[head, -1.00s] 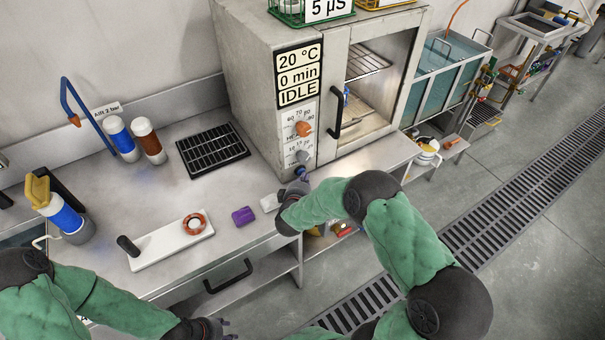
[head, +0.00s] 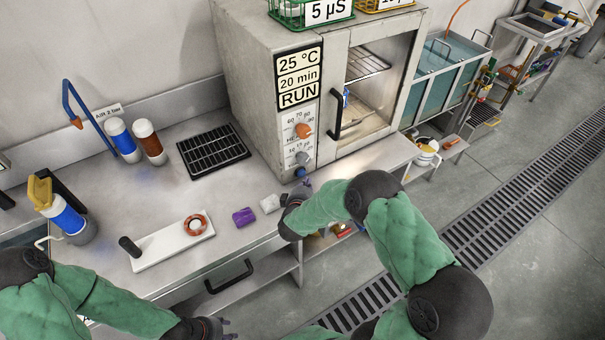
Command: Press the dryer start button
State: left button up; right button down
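The dryer (head: 262,75) is a grey cabinet on the bench. Its display (head: 298,77) reads 25 °C, 20 min, RUN. Below it are an orange-red dial (head: 303,131), a grey knob (head: 302,158) and a small blue button (head: 300,172) low on the panel. My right gripper (head: 304,187) is just below and in front of the blue button, apparently a little apart from it. Its fingers are too small and dark to tell whether they are open. My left gripper (head: 226,330) is at the bottom edge, away from the dryer, its finger opening unclear.
A purple block (head: 244,217) and a white piece (head: 270,203) lie near the bench's front edge, left of my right gripper. A white board (head: 160,248) with a red ring (head: 195,224) lies farther left. The dryer door has a black handle (head: 335,114).

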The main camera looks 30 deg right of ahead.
jog(key=shift+s+d+r+p, duration=0.15)
jog(key=shift+s+p, duration=0.5)
jog(key=shift+s, duration=0.55)
jog(key=shift+s+p, duration=0.45)
jog(key=shift+s, duration=0.85)
jog(key=shift+f, duration=0.2)
